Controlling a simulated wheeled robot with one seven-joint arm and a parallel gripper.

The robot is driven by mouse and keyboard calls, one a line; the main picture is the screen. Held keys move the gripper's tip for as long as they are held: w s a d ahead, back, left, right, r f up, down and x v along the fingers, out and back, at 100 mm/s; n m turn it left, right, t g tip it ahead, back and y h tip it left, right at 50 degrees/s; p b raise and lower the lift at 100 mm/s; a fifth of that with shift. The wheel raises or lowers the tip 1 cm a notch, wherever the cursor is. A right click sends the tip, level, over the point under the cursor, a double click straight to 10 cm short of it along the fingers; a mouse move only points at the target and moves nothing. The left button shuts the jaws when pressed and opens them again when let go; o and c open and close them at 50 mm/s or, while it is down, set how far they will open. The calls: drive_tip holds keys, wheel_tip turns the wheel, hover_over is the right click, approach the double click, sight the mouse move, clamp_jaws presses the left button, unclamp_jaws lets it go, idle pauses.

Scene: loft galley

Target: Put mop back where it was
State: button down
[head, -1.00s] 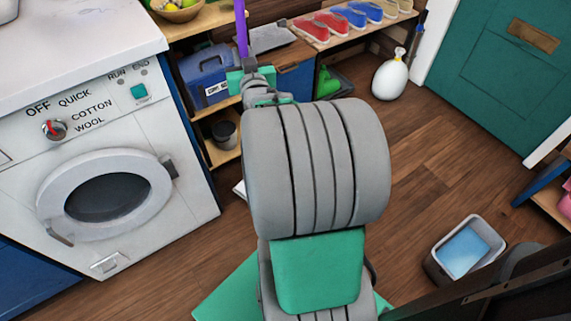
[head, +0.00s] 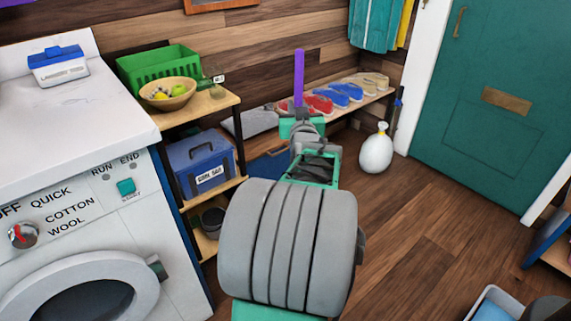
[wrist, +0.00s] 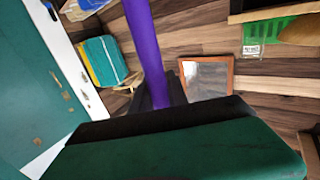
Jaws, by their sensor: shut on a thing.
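The mop shows only as a purple handle (head: 298,76), standing nearly upright above my gripper (head: 300,112) in the head view. In the wrist view the purple handle (wrist: 147,45) runs up from the dark jaws of my gripper (wrist: 160,98), slightly tilted. My gripper is shut on the handle. The mop's lower end and head are hidden behind my arm and gripper. Where the mop stood before cannot be told.
A low shoe bench (head: 372,88) with several shoes stands behind my gripper. A shelf (head: 215,105) and washing machine (head: 95,225) are at left. Open floor (head: 420,240) lies right of my arm.

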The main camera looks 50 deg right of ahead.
drive_tip(key=w+d+f+b, duration=0.5)
drive_tip(key=w+d+f, duration=0.3)
drive_tip(key=w+f, duration=0.2)
drive_tip(key=shift+d+f, duration=0.25)
drive_tip(key=shift+f, duration=1.15)
drive_tip(key=c, duration=1.3)
unclamp_jaws()
